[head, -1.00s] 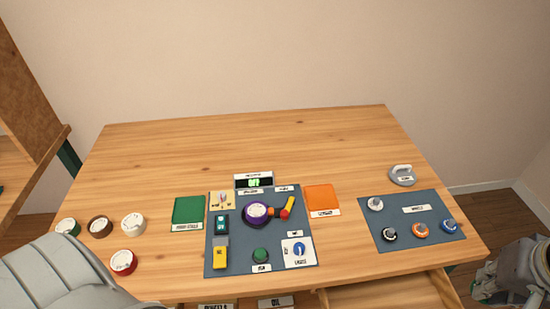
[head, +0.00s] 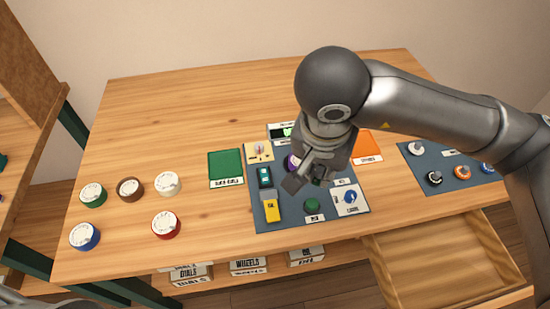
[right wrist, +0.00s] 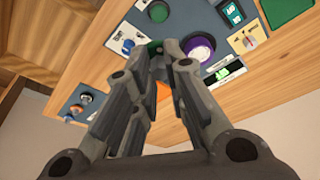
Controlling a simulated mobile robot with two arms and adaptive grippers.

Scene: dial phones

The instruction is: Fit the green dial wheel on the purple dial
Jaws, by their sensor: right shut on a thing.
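The purple dial (head: 292,161) is on the blue-grey panel, mostly hidden behind my right gripper in the head view. In the right wrist view the purple dial (right wrist: 200,47) shows its purple rim and pale top, beside the fingertips. My right gripper (head: 303,181) is shut above the panel. Between its fingertips (right wrist: 153,58) is a green piece, which I take to be the green dial wheel (right wrist: 151,46); most of it is hidden by the fingers. The wheel appears apart from the dial in the wrist view.
The blue-grey panel (head: 285,212) also bears a green button (head: 312,205), a yellow switch (head: 271,212) and a blue-pointer selector (head: 350,198). Several round dials, including a red-rimmed one (head: 166,225), stand at the left. An open drawer (head: 440,262) juts out at the front right.

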